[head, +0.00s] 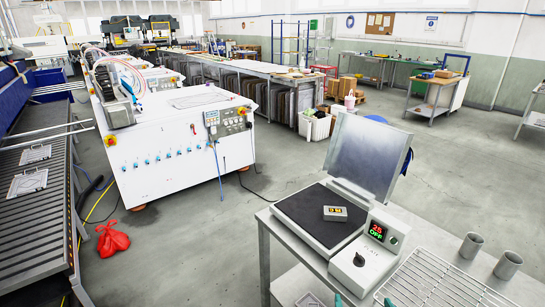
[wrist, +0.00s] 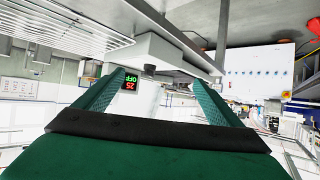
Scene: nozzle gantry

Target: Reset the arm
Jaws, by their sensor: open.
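My gripper (wrist: 158,80) shows in the wrist view as two green fingers spread wide apart with nothing between them. In the head view only teal tips of my gripper (head: 363,301) show at the bottom edge, in front of the heating device. The device has a black plate (head: 308,222), a raised metal lid (head: 366,155), a knob and a display (head: 377,232) reading 25 and OFF. The display also shows upside down in the wrist view (wrist: 130,82), near the left finger. A small grey block (head: 335,213) with yellow and dark marks lies on the plate.
A wire rack (head: 445,280) and two metal cups (head: 508,264) are right of the device on the same metal table. A white machine cabinet (head: 180,150) and a roller conveyor (head: 35,200) stand left. A red bag (head: 113,240) lies on the floor. Open floor lies between.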

